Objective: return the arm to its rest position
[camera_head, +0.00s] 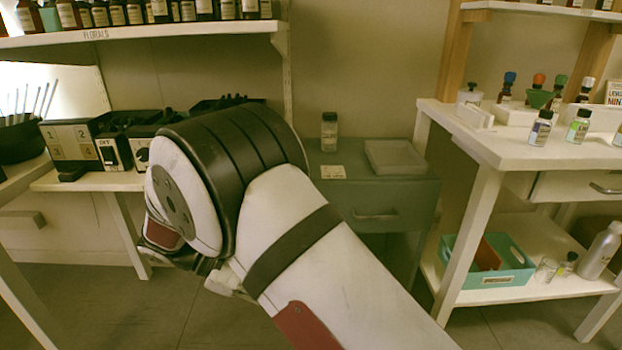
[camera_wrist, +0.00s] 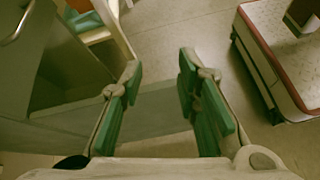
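My gripper (camera_wrist: 160,85) shows in the wrist view with its two green-padded fingers spread apart. Nothing is between them; floor and the side of a grey-green cabinet show past the fingertips. In the head view my white and black arm fills the middle, bent at a large dark joint, and hides most of what is behind it. My gripper's fingers cannot be made out in the head view.
A grey-green drawer cabinet (camera_head: 375,217) stands behind my arm, with a bottle (camera_head: 329,131) and a shallow tray (camera_head: 395,157) on top. A white table (camera_head: 500,146) with bottles is at right, a bottle shelf (camera_head: 150,32) at upper left. Floor is open at lower left.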

